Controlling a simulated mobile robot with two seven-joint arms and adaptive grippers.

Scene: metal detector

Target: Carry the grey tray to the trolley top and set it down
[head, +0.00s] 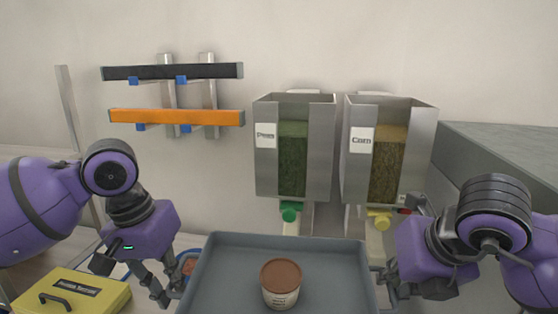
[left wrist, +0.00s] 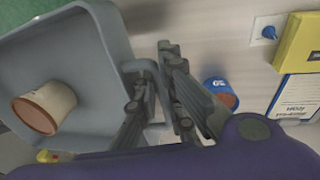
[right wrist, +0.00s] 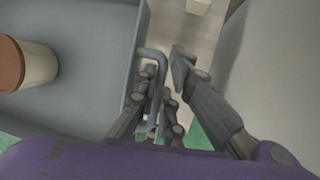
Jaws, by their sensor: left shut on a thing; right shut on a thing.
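The grey tray (head: 225,262) is in the lower middle of the head view, between my two grippers. A tub with a brown lid (head: 281,282) stands upright in it. My left gripper (head: 166,290) is shut on the tray's left handle; the left wrist view shows its fingers around the handle (left wrist: 150,78). My right gripper (head: 388,284) is shut on the tray's right handle; the right wrist view shows that handle (right wrist: 156,70) between the fingers. The tray's near edge is cut off in the head view. I cannot identify the trolley top for certain.
Two metal dispensers with green (head: 293,160) and tan (head: 388,160) contents hang on the wall ahead. A yellow case (head: 75,292) lies at lower left. A grey-topped block (head: 510,150) stands at right. A blue tub (left wrist: 220,90) shows beyond my left fingers.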

